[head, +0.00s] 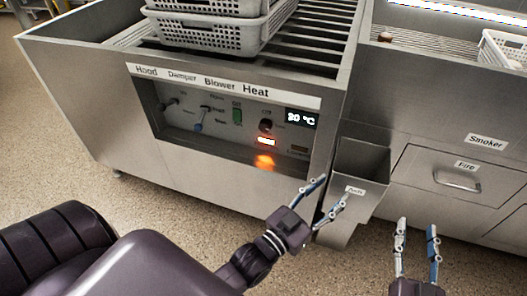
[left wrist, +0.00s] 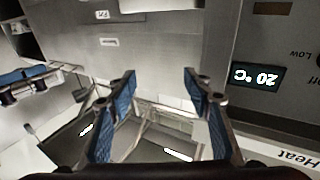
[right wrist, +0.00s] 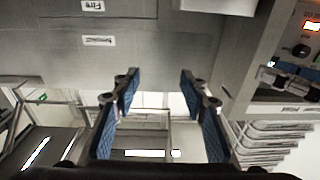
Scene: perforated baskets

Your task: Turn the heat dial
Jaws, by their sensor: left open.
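The heat dial (head: 266,125) is a small black knob on the control panel, under the Heat label and left of the temperature display (head: 301,118), which reads about 20 °C. In the right wrist view a black knob (right wrist: 301,50) shows at the right edge. In the left wrist view the display (left wrist: 258,77) appears upside down; the dial is at most at the right edge there. My left gripper (head: 335,189) is open and empty, below and right of the dial, apart from it. My right gripper (head: 416,228) is open and empty, farther right, before the smoker front.
A grey metal bin (head: 362,165) juts out just right of the panel, close to my left gripper. White perforated baskets (head: 225,38) are stacked on the slatted top. The Fire drawer (head: 440,178) has a handle. An orange light (head: 265,161) glows below the dial. The floor in front is clear.

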